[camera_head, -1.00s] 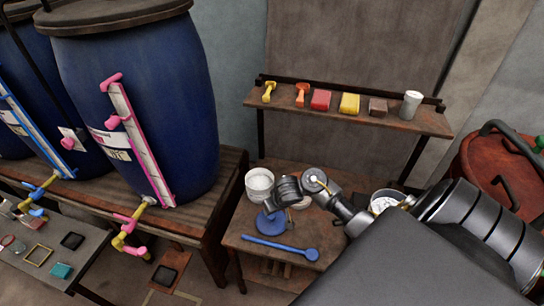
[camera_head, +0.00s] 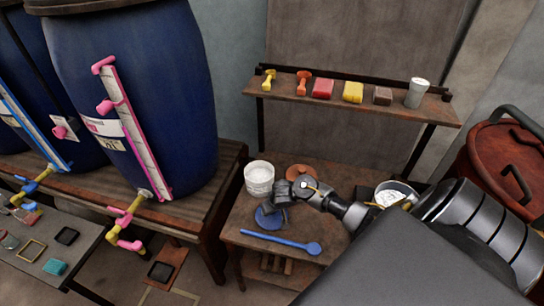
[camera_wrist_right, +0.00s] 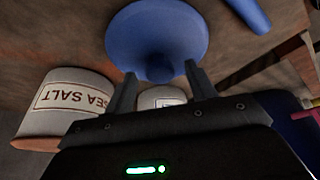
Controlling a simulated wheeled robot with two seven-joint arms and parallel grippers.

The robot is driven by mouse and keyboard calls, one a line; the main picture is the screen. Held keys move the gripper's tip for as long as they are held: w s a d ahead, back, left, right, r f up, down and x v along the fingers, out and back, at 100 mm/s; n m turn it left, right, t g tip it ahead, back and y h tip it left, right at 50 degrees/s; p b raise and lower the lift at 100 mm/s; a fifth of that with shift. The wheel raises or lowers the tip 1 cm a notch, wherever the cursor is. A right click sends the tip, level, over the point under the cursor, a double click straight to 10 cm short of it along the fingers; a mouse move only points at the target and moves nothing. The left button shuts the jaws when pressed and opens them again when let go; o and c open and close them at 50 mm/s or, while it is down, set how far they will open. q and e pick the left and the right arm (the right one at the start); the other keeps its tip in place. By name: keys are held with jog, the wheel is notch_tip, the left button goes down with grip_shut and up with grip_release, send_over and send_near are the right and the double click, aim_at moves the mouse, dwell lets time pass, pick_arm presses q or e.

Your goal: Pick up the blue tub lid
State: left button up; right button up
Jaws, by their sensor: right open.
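The blue tub lid (camera_head: 264,221) lies on the low wooden table, partly hidden by my right gripper (camera_head: 277,197) in the head view. In the right wrist view the lid (camera_wrist_right: 150,28) is a round blue disc with a knob (camera_wrist_right: 160,70) at its middle. My right gripper's fingers (camera_wrist_right: 160,76) are open, one on each side of the knob as seen there. I cannot tell whether either finger touches it. My left gripper is not in view.
A long blue spoon (camera_head: 275,241) lies in front of the lid. A terracotta-coloured disc (camera_head: 303,171) and a bowl of white stuff (camera_head: 390,195) are behind and right.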

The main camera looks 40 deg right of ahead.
grip_shut()
dwell(0.3)
jog(key=shift+r, duration=0.15)
